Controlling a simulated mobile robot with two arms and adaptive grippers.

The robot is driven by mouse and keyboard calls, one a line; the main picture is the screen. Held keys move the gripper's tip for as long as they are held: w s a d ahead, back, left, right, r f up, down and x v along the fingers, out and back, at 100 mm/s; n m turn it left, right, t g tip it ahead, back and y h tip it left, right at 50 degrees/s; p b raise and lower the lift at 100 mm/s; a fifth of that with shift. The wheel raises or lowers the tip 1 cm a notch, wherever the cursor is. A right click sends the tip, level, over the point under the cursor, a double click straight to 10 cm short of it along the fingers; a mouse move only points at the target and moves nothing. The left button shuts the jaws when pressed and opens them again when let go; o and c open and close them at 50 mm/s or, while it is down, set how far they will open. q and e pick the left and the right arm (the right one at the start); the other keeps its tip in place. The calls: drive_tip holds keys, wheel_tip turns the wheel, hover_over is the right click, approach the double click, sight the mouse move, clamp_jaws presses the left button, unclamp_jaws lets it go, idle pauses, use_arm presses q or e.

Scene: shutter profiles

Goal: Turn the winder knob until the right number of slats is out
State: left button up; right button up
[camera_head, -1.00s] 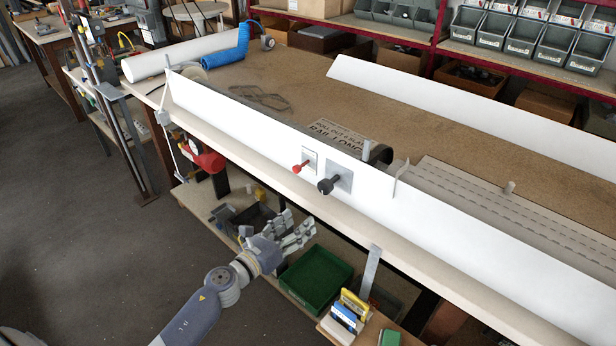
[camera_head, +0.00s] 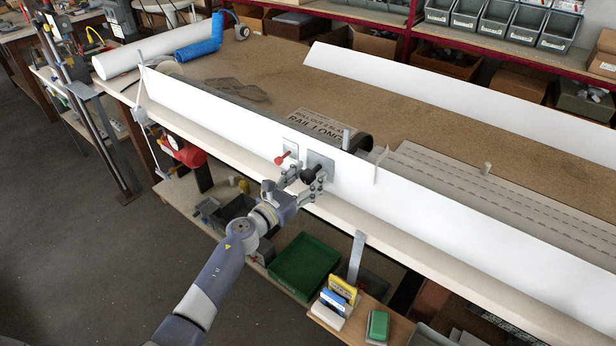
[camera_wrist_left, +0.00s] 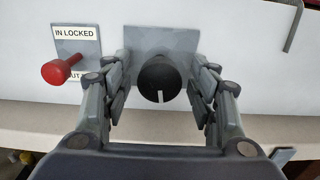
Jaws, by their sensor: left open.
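The winder knob (camera_head: 308,174) is black and stands out from a grey plate on the long white board. In the left wrist view the knob (camera_wrist_left: 160,80) shows a white mark pointing down. My left gripper (camera_head: 306,184) is open, with its fingers on either side of the knob; I cannot see them touching it. A red-headed lever (camera_head: 281,159) is on a plate to the left, labelled "IN LOCKED" in the left wrist view (camera_wrist_left: 58,71). The grey slats (camera_head: 450,185) lie behind the board, right of a dark curved roll (camera_head: 359,141). My right gripper is out of view.
A sign reading "RAIL LONG" (camera_head: 318,124) lies on the bench behind the board. Below the bench are a green crate (camera_head: 303,266) and a small shelf with boxes (camera_head: 338,297). A red device (camera_head: 186,152) hangs at the bench's left end.

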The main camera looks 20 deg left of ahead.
use_arm(q)
drive_tip(key=shift+w, duration=0.25)
drive_tip(key=c, duration=1.1)
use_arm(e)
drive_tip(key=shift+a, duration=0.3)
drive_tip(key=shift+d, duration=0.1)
use_arm(q)
drive_tip(key=shift+n, duration=0.3)
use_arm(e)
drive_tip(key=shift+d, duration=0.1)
